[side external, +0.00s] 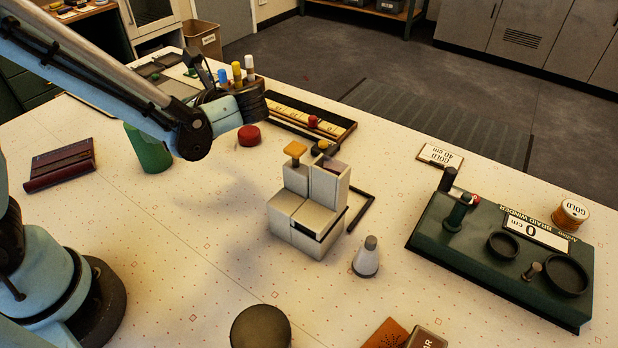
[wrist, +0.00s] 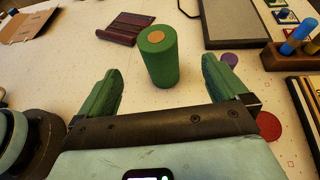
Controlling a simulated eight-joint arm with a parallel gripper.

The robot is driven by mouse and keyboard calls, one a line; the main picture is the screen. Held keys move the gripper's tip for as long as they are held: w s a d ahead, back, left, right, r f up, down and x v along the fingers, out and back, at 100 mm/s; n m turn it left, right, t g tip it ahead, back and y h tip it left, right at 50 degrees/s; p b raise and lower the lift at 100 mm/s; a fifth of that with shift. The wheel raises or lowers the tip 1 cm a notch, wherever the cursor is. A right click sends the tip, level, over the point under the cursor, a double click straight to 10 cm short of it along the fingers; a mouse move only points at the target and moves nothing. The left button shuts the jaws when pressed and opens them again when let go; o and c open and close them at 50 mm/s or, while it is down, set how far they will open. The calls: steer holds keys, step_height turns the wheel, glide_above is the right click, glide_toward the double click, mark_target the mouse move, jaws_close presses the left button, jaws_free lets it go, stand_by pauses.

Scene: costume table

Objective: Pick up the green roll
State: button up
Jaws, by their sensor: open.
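The green roll (wrist: 158,62) stands upright on the table in the wrist view, with a tan disc at the centre of its top. In the side external view the green roll (side external: 152,152) is at the left, partly hidden by my arm. My gripper (wrist: 158,80) is open and empty, its two green fingers spread wide. In the wrist view the roll shows between and beyond the fingertips, with no visible contact. I cannot make out the fingers in the side external view.
Grey blocks (side external: 310,210) stand mid-table, and a green braid winder (side external: 480,245) is at the right. Table around the roll is mostly clear.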

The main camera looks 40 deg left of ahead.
steer(key=x, duration=1.2)
steer(key=shift+s, duration=0.2)
steer(key=c, duration=1.1)
steer(key=shift+r, duration=0.15)
